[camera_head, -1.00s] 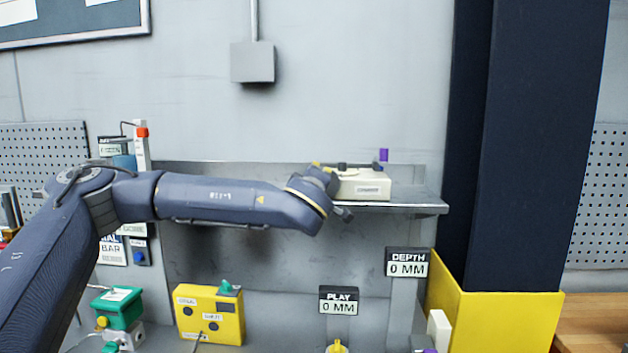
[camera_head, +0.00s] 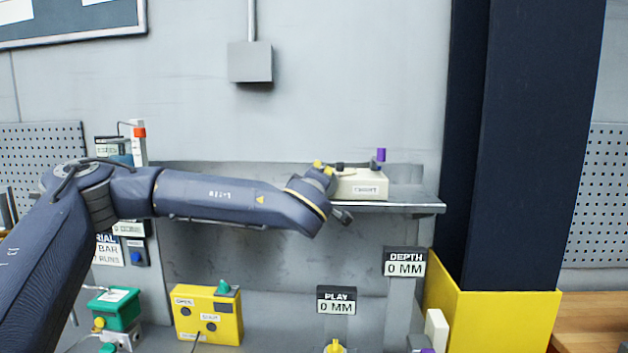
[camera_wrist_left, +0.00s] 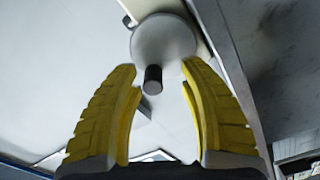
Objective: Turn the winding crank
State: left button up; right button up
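A cream box (camera_head: 360,186) with a small label sits on the grey shelf and has a purple knob (camera_head: 381,155) at its right end. My left gripper (camera_head: 323,167) is at the box's left end, partly hidden by my own wrist. In the left wrist view, a pale round disc (camera_wrist_left: 165,38) with a short dark handle (camera_wrist_left: 153,80) lies ahead; it looks like the crank. My left gripper's yellow fingers (camera_wrist_left: 158,72) are open on either side of the handle, with gaps on both sides. My right gripper is not in view.
The grey shelf (camera_head: 420,200) ends at a dark column (camera_head: 525,130) with a yellow base. Below stand PLAY (camera_head: 337,300) and DEPTH (camera_head: 405,262) displays, both reading 0 MM. A yellow box (camera_head: 207,314) and a green box (camera_head: 114,309) are at lower left.

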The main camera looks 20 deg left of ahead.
pick_arm(q)
jog(key=shift+a+r, duration=0.1)
jog(key=shift+r, duration=0.05)
jog(key=v, duration=1.2)
dwell(0.3)
